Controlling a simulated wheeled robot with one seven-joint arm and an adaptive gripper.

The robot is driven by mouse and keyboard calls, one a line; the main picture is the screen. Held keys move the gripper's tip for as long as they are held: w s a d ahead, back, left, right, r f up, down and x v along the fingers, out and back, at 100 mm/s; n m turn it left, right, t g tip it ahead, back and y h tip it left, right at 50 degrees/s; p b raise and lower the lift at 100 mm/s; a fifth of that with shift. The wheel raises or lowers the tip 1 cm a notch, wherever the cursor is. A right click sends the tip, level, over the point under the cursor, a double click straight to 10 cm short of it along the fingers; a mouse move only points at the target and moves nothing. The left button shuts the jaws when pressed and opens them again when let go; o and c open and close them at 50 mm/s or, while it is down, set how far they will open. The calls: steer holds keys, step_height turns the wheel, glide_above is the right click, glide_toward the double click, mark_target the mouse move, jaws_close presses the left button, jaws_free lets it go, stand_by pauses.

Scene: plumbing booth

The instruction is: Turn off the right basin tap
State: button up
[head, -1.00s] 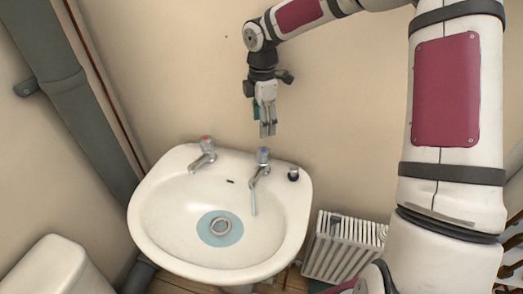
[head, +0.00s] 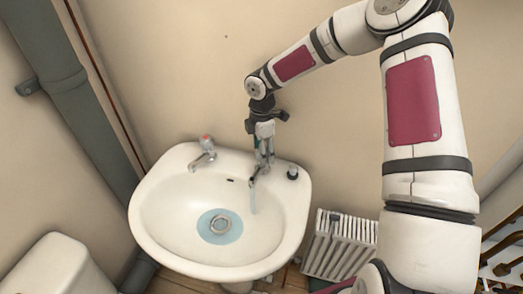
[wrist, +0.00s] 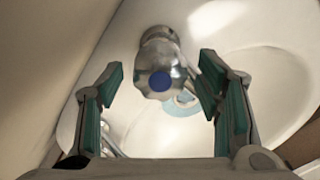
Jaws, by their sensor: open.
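The right basin tap (head: 256,177) is chrome, and a thin stream of water runs from its spout into the basin. In the wrist view its knob (wrist: 160,75) with a blue cap lies between my two fingers. My gripper (head: 263,160) points down over this tap in the head view and hides most of its knob. The gripper (wrist: 162,95) is open, with a gap visible between the knob and the green pads on both sides. I cannot tell whether the fingertips have reached the knob's height.
The white basin (head: 160,235) holds some water around its drain. The left tap (head: 204,150), with a red cap, stands to the left. A small dark object (head: 292,172) sits on the basin's right rim. A white radiator (head: 340,247) is at the lower right.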

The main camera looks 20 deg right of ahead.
steer(key=c, duration=1.2)
steer(key=shift+o, duration=0.2)
